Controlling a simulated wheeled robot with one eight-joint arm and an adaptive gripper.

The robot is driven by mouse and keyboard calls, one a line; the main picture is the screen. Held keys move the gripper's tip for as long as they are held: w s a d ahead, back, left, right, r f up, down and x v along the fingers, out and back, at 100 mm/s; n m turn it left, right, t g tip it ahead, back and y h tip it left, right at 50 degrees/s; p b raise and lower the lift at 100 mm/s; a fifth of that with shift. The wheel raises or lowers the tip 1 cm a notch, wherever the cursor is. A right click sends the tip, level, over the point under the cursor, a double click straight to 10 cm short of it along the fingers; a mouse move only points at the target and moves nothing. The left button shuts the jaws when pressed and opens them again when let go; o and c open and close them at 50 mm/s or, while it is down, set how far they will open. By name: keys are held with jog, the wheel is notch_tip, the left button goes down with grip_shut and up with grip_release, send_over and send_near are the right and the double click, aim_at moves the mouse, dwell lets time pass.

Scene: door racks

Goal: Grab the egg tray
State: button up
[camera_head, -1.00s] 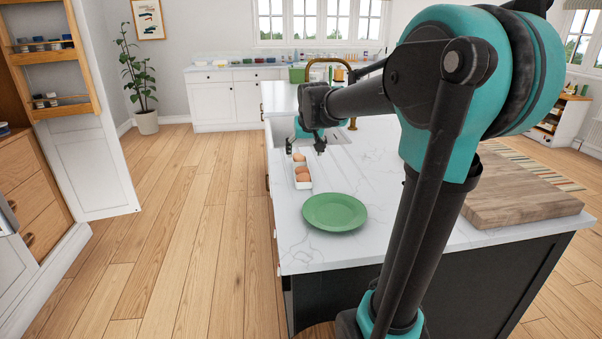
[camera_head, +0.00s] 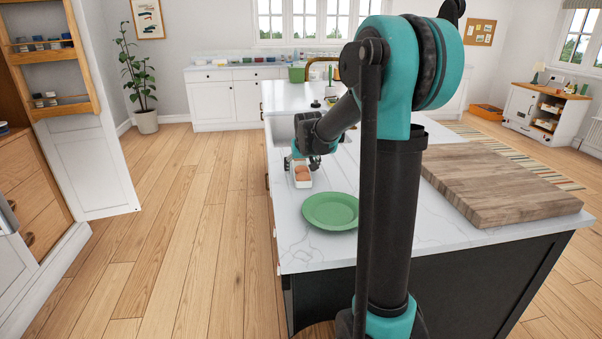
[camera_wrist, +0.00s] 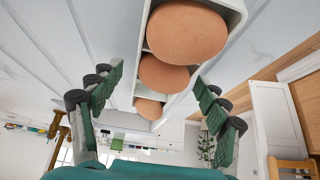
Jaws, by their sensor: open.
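The egg tray (camera_head: 301,183) is a narrow white tray with brown eggs (camera_head: 302,173) in a row. It sits on the white marble island top, near its left edge and in front of the sink. In the wrist view the tray (camera_wrist: 139,68) runs between my two fingers, with several brown eggs (camera_wrist: 163,74) in it. My gripper (camera_head: 302,163) is low at the far end of the tray in the head view. In the wrist view my gripper (camera_wrist: 160,95) is open, one finger on each side of the tray, with gaps showing. Contact is not visible.
A green plate (camera_head: 331,211) lies just in front of the tray. A thick wooden board (camera_head: 500,185) covers the right of the island top (camera_head: 300,245). The sink and a brass faucet (camera_head: 322,62) stand behind. The wooden floor at left is clear.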

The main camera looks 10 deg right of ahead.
jog(key=shift+c, duration=0.2)
jog(key=c, duration=1.2)
jog(key=shift+c, duration=0.3)
